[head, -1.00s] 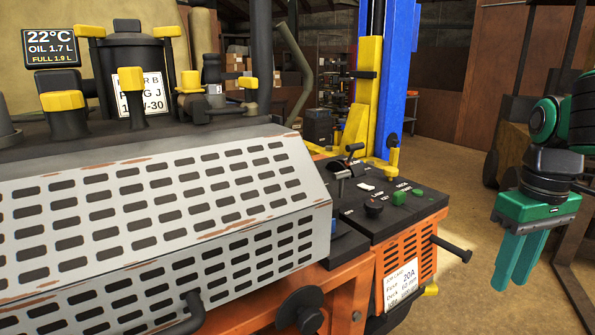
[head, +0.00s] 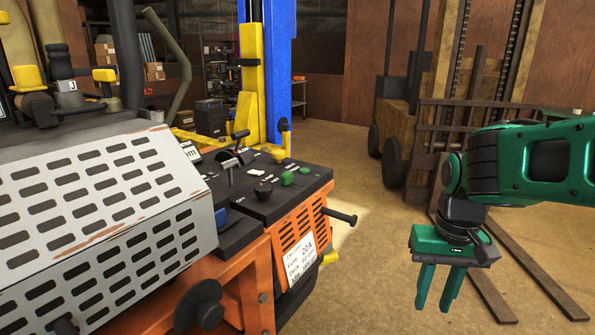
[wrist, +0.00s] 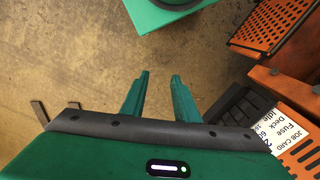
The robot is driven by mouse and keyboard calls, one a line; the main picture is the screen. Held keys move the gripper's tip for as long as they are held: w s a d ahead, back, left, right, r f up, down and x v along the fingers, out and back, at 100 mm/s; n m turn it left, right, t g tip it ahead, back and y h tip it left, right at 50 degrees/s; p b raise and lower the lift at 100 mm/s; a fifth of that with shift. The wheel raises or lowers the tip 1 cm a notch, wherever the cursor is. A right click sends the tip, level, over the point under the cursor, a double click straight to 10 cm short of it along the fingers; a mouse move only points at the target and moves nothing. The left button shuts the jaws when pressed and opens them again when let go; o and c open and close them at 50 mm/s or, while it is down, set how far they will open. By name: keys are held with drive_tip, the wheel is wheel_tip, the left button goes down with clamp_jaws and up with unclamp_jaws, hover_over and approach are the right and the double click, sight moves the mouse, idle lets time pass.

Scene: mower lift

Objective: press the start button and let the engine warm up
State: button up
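The black control panel (head: 255,200) sits on top of the orange mower body. It carries two green buttons: a larger one (head: 287,178) nearer the knob and a smaller one (head: 305,170) to its right. Their labels are too small to read surely. A black knob (head: 263,189) and a lever (head: 229,168) stand to their left. My gripper (head: 434,307) points down, empty, well to the right of the panel and apart from it. Its two fingers are apart, as the wrist view also shows (wrist: 160,77). The buttons cannot be made out in the wrist view.
A black rod (head: 340,217) sticks out from the mower's right side, between panel and gripper. The perforated grey guard (head: 100,205) covers the left. A blue and yellow lift post (head: 264,80) stands behind. Forklift tines (head: 530,265) lie right of my gripper. Floor between is clear.

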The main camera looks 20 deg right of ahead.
drive_tip(key=shift+w+f, duration=0.15)
drive_tip(key=shift+w, duration=0.05)
